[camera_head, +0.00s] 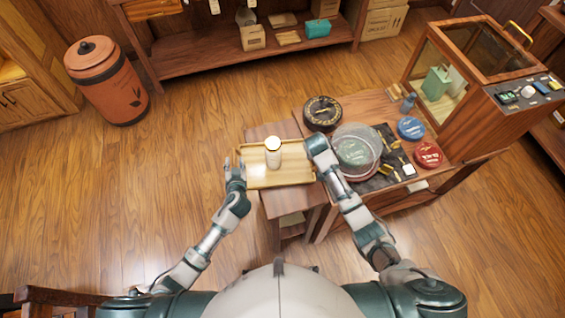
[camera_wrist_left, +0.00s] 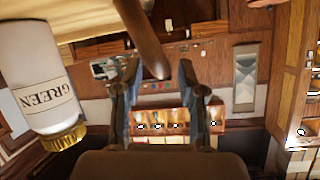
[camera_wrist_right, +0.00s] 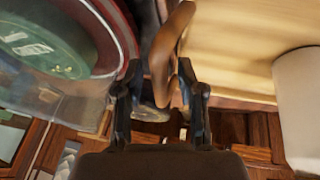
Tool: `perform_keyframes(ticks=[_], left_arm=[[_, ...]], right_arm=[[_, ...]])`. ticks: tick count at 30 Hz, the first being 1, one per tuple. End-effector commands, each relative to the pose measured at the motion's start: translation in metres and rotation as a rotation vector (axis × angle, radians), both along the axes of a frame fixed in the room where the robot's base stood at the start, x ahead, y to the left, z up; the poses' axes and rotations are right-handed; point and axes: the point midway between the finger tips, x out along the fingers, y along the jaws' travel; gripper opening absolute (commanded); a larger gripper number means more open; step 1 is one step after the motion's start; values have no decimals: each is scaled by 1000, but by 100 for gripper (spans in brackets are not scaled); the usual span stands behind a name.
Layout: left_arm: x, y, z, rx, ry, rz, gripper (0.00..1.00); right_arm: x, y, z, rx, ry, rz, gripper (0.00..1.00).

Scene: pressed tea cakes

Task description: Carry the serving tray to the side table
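The pale wooden serving tray (camera_head: 262,182) lies over a small dark wooden table (camera_head: 262,132) in the head view. A white canister (camera_head: 273,152) stands upright on it; its GREEN label shows in the left wrist view (camera_wrist_left: 42,85). My left gripper (camera_head: 234,164) is at the tray's left end, its fingers apart on either side of a brown handle (camera_wrist_left: 144,40). My right gripper (camera_head: 318,165) is at the right end, its fingertips mostly hidden in the head view. In the right wrist view its fingers stand apart around the other brown handle (camera_wrist_right: 163,55).
A larger table right of the tray holds a clear-domed green tea cake (camera_head: 355,150), a black disc (camera_head: 322,113), a red tin (camera_head: 429,154) and a glass case (camera_head: 460,75). A brown barrel (camera_head: 105,85) stands far left. The floor at left is clear.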

Motion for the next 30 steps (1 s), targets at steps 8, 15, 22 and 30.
perform_keyframes(ticks=[8,15,22,30], left_arm=[[-55,-9,22,-3,2,-1,40],[-73,-12,30,0,1,-1,40],[-74,-12,31,0,1,-1,40],[-74,-12,30,0,1,-1,40]], right_arm=[[0,0,0,0,1,0,39],[-1,1,3,0,0,0,39],[-15,7,40,1,-4,1,39],[-37,15,90,0,-1,0,39]])
